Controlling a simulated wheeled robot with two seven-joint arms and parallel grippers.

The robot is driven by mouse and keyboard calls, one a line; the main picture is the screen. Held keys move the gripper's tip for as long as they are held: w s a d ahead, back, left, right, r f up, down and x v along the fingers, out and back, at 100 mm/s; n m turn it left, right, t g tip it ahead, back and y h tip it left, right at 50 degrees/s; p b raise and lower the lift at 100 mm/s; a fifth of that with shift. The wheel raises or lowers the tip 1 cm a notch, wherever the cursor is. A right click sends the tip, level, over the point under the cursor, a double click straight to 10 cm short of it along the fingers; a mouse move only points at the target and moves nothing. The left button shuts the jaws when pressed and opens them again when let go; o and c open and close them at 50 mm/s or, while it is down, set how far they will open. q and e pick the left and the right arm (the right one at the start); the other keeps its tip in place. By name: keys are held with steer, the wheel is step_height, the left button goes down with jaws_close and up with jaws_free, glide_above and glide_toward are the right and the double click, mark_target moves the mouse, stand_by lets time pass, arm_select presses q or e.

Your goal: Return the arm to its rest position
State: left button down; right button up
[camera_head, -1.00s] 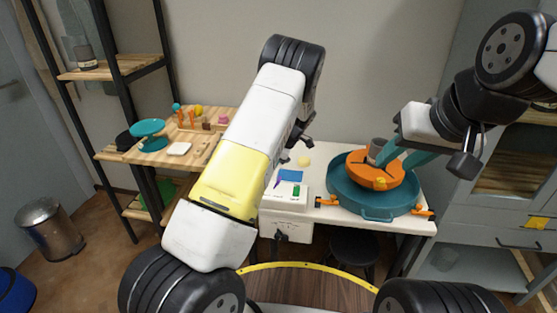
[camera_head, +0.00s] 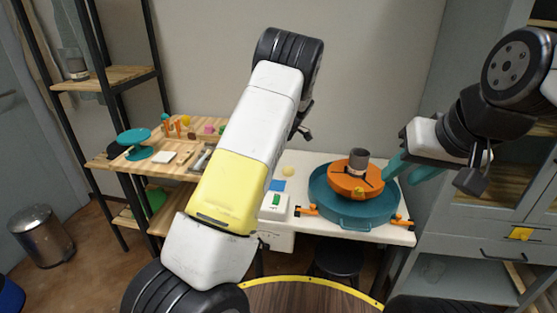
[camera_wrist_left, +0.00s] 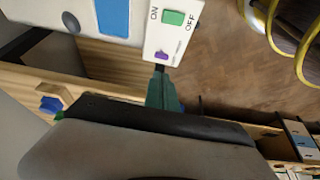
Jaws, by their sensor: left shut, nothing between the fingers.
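My left arm crosses the middle of the head view, and its fingers are hidden behind its own links there. In the left wrist view my left gripper (camera_wrist_left: 163,88) shows teal fingers together and empty. Their tips appear at the edge of a white switch box (camera_wrist_left: 172,30) with a green switch and a purple part; whether they touch it I cannot tell. My right gripper (camera_head: 410,168) has teal fingers spread apart with nothing between them. It hangs just right of the orange wheel head (camera_head: 347,186), which carries a grey cylinder (camera_head: 358,158).
The orange wheel head sits in a teal basin (camera_head: 370,213) on a white table (camera_head: 404,236). A wooden table (camera_head: 110,163) with a teal stand (camera_head: 138,142) and small tools is at left. A grey cabinet (camera_head: 470,228) stands at right. A dark stool (camera_head: 338,262) is below the white table.

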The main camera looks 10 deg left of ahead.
arm_select(q)
steer(key=s+r+m+t+h, duration=0.3)
steer(key=s+r+m+h, duration=0.35)
steer(key=s+r, duration=1.05)
steer(key=s+d+r+m+t, duration=0.1)
steer(key=s+r+m, duration=0.2)
steer(key=s+m, duration=0.3)
steer(key=s+d+r+m+t, duration=0.2)
steer(key=s+r+m, duration=0.2)
steer(key=s, duration=0.8)
steer(key=shift+s+d+r+m, duration=0.25)
steer(key=shift+s+m, duration=0.15)
steer(key=shift+m, duration=0.55)
steer(key=shift+h, duration=0.25)
